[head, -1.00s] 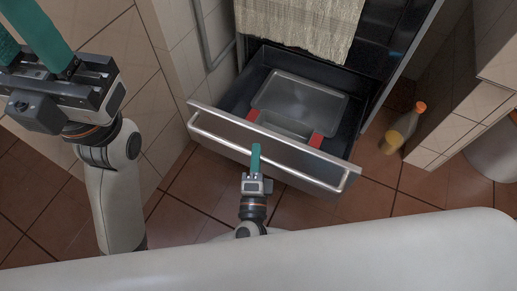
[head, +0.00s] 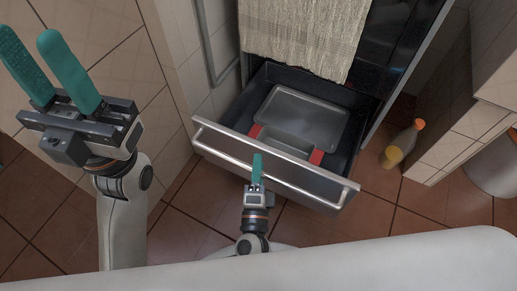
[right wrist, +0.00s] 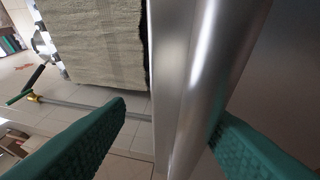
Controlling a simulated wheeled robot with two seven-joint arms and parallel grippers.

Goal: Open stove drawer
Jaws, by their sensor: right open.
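The stove drawer (head: 298,172) stands pulled out below the oven, its dark inside showing. A metal tray with red handles (head: 300,114) lies in it. The drawer's metal handle bar (head: 220,155) runs along its front and also crosses the right wrist view (right wrist: 195,80). My right gripper (head: 257,160) is at the middle of the drawer front. In the right wrist view its green fingers (right wrist: 168,115) are apart, one on each side of the bar; contact cannot be told. My left gripper (head: 28,40) is open and empty at the far left.
A beige towel (head: 300,38) hangs on the oven front above the drawer. A bottle (head: 402,145) with an orange cap stands on the floor to the right, by a tiled block (head: 465,135). A tiled wall (head: 185,70) borders the left.

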